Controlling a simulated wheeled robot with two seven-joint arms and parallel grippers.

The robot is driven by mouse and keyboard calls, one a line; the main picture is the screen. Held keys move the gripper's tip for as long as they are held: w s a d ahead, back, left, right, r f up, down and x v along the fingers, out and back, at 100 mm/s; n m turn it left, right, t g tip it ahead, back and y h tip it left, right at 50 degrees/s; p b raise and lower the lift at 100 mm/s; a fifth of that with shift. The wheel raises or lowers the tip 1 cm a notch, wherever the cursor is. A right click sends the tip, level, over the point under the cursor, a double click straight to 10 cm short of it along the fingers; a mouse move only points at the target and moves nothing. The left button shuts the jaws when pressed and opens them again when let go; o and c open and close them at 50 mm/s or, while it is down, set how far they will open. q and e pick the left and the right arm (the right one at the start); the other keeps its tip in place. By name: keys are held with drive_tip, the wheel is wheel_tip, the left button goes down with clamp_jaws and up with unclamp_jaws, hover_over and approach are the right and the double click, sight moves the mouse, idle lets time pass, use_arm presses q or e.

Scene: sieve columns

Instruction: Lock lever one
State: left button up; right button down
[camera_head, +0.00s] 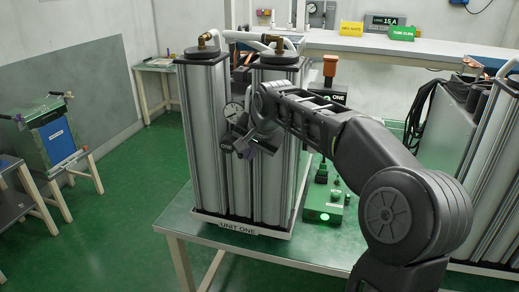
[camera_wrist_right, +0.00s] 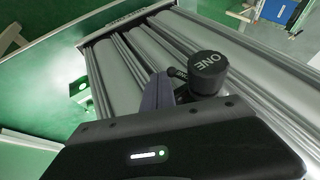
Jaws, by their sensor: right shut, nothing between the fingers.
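Unit one (camera_head: 205,140) is a pair of tall grey sieve columns on a white base labelled "UNIT ONE". A black round knob marked "ONE" (camera_wrist_right: 207,72), which appears to be lever one, stands out from the columns in the right wrist view. My left gripper is not in view.
The columns stand on a green-topped table (camera_head: 190,225). An orange-topped device (camera_head: 330,70) stands behind. More columns (camera_head: 480,170) are at the far right.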

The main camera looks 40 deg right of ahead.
drive_tip(key=shift+w+f, duration=0.1)
idle(0.4)
drive_tip(key=shift+f+b, duration=0.1)
drive_tip(key=shift+b, duration=0.65)
drive_tip(key=w+t+y+b, duration=0.1)
drive_tip(key=t+b, duration=0.1)
drive_tip(key=b, duration=0.4)
drive_tip(key=a+f+m+t+y+b, duration=0.1)
drive_tip(key=t+b, duration=0.1)
drive_tip(key=b, duration=0.4)
drive_tip(key=w+a+f+m+t+y+b, duration=0.1)
drive_tip(key=t+b, duration=0.2)
drive_tip(key=b, duration=0.3)
drive_tip(key=shift+w+y, duration=0.3)
